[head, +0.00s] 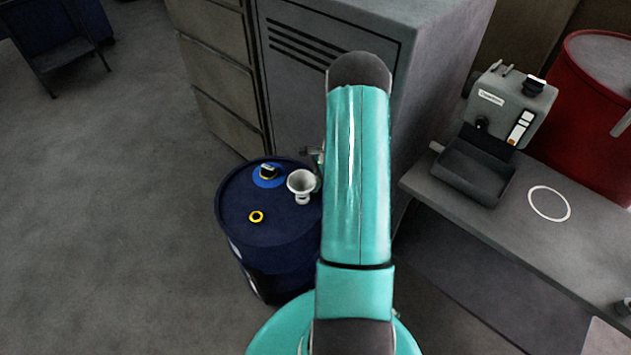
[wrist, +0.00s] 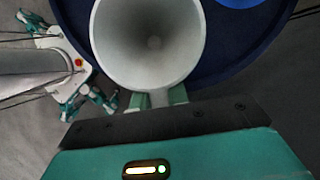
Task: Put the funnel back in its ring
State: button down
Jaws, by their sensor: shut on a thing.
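The white funnel (head: 301,184) is upright, mouth up, over the top of the dark blue drum (head: 243,233); I cannot tell whether it touches the lid. In the wrist view the wide mouth of the funnel (wrist: 148,40) faces the camera. My gripper (wrist: 158,100) is shut on the funnel's near side. In the head view my teal arm hides most of the gripper. A thin white ring (head: 549,203) lies on the grey bench at right, with nothing in it. A small yellow ring (head: 256,217) sits on the drum's lid.
A grey machine with a tray (head: 475,170) stands on the bench (head: 470,215) left of the white ring. A red drum (head: 590,120) and grey cabinet (head: 310,90) stand behind.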

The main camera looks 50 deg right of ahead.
dwell(0.4)
jog(key=shift+f, duration=1.15)
jog(key=c, duration=1.3)
grip_release()
jog(key=v, duration=1.3)
jog(key=shift+r, duration=0.4)
